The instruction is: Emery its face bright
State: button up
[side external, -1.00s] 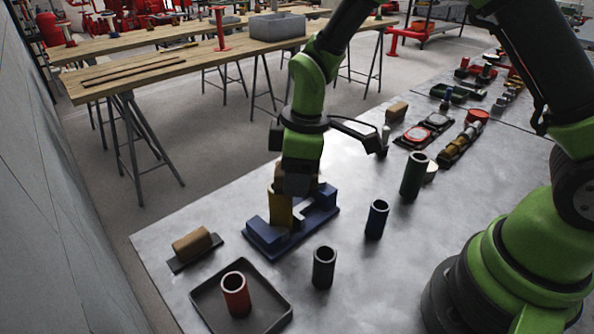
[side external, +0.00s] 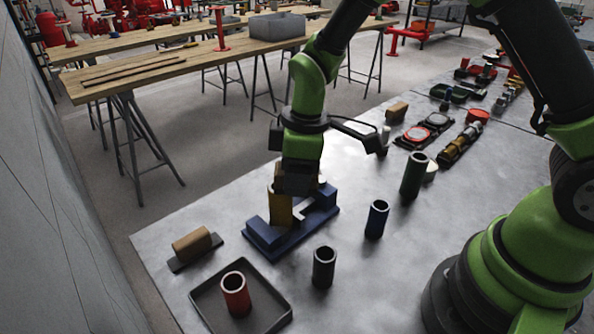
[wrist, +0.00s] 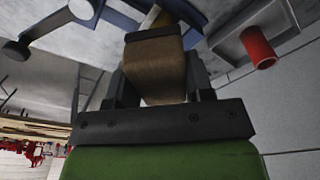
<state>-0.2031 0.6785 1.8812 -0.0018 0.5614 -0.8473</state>
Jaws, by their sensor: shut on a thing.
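My gripper (wrist: 157,85) is shut on a brown emery block (wrist: 154,62), with a finger on each side of it in the wrist view. In the side view my gripper (side external: 297,180) is above the blue fixture (side external: 268,238). A yellow tube (side external: 279,209) stands upright in that fixture, directly under the gripper. The block is at the tube's top end; whether they touch is unclear. In the wrist view part of the yellow tube (wrist: 152,16) shows past the block. The tube's top face is hidden.
A red tube (side external: 235,294) stands in a dark tray (side external: 206,308) at the front. Another brown block (side external: 192,244) lies on a dark base at the left.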

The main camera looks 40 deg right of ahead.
jog(key=shift+w+a, duration=2)
jog(key=shift+s+d, duration=0.1)
jog(key=shift+d, duration=0.05)
jog(key=shift+s+d, duration=1.85)
jog(key=shift+s, duration=0.1)
jog(key=shift+r, duration=3)
